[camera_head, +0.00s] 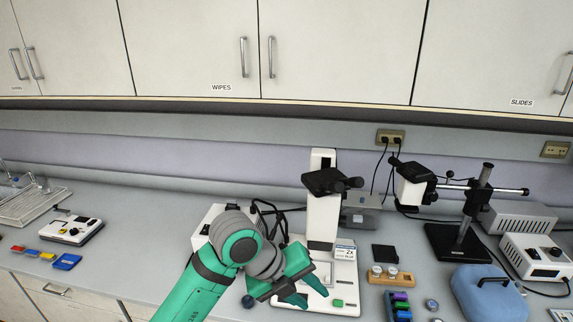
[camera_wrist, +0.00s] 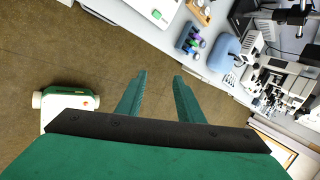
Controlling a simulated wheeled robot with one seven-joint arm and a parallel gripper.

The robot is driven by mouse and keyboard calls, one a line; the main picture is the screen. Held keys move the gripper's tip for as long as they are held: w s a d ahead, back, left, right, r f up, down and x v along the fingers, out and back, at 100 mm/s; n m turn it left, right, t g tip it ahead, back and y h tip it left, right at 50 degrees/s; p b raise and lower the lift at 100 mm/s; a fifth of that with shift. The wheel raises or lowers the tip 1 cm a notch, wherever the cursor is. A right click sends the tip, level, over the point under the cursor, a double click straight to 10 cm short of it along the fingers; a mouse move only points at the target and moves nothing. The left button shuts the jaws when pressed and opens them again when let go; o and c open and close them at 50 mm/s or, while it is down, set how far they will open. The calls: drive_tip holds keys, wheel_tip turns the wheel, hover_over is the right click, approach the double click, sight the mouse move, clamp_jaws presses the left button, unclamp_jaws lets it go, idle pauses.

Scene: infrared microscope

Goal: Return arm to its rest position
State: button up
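My green arm reaches up from the bottom of the head view, bent at a grey wrist joint. My gripper (camera_head: 304,287) is in front of the white microscope (camera_head: 323,215), over the front of its base in that view. In the wrist view my gripper (camera_wrist: 160,82) shows two green fingers standing apart with nothing between them; the floor lies beyond them. The gripper hides part of the microscope base.
The grey bench (camera_head: 130,263) runs across the head view. A blue case (camera_head: 487,295), a wooden holder (camera_head: 391,275) and a boom-stand microscope (camera_head: 458,241) stand to the right. A white device (camera_head: 72,231) stands left. Closed cabinets (camera_head: 340,50) hang above.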

drive_tip(key=w+d+n+t+h, duration=0.5)
drive_tip(key=d+n+t+h, duration=0.3)
drive_tip(key=d+n, duration=0.55)
drive_tip(key=s+a+f+n+t+y, duration=0.3)
drive_tip(key=s+a+f+n+y, duration=0.3)
drive_tip(key=f+n, duration=0.35)
drive_tip(key=s+a+f+n+t+y, duration=0.3)
drive_tip(key=s+f+n+y, duration=0.3)
drive_tip(key=s+f+n, duration=0.3)
drive_tip(key=s+a+f+y, duration=0.1)
drive_tip(key=s+a, duration=0.3)
drive_tip(key=s, duration=0.7)
drive_tip(key=s+a+f+n+y, duration=0.1)
drive_tip(key=s+a, duration=0.4)
drive_tip(key=s, duration=0.7)
drive_tip(key=shift+a+g, duration=0.2)
drive_tip(key=shift+g, duration=0.2)
drive_tip(key=shift+f, duration=0.1)
